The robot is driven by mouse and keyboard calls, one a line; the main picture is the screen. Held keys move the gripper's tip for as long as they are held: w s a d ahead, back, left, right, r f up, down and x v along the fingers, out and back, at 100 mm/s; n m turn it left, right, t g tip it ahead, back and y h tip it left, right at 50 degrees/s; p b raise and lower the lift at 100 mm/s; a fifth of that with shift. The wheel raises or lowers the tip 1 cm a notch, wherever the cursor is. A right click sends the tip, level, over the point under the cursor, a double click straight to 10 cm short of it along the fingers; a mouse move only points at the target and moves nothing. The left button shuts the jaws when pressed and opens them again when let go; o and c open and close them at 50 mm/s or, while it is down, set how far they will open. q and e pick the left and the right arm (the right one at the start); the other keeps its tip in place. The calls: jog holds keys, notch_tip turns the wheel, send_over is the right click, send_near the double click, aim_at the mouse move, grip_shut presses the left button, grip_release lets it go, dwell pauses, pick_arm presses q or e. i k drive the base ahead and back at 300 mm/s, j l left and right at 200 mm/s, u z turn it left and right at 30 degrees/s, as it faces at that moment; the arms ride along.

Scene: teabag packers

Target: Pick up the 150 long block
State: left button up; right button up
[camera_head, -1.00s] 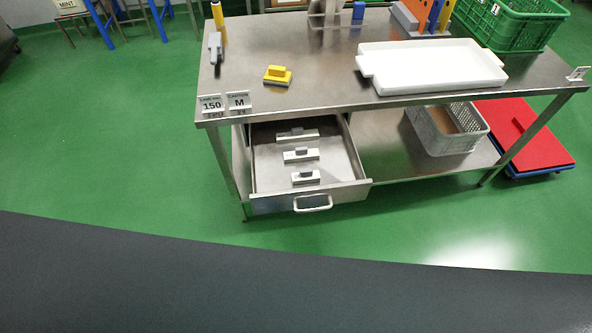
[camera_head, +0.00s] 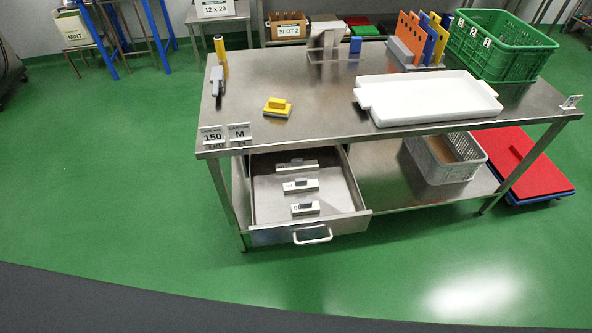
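An open metal drawer (camera_head: 262,208) under the left end of the steel table holds three pale blocks with dark grips, in a column. The back block (camera_head: 297,167) looks longest, the middle block (camera_head: 300,186) is shorter, and the front block (camera_head: 305,208) is shortest. Their markings are too small to read, so I cannot tell which is the 150 block. A sign reading 150 (camera_head: 212,137) stands at the table's front left corner beside a sign reading M (camera_head: 239,133). Neither gripper is in view.
The steel table (camera_head: 320,98) carries a yellow block (camera_head: 277,108), a white tray (camera_head: 428,98), a coloured rack (camera_head: 418,40) and a green crate (camera_head: 500,45). A grey basket (camera_head: 445,157) sits on the lower shelf. Green floor before the drawer is clear.

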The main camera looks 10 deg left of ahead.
aim_at(297, 165)
jog(key=j+z, duration=0.15)
jog(key=z, duration=0.25)
jog(key=i+j+z, duration=0.1)
jog(key=z, duration=0.3)
jog(key=j+z, duration=0.2)
jog(key=j, duration=0.3)
jog(key=k+j+z, duration=0.2)
jog(key=j, duration=0.3)
jog(key=j+z, duration=0.1)
jog(key=j, duration=0.75)
jog(key=k+j, duration=0.1)
jog(key=j, duration=0.75)
jog(key=z, duration=0.05)
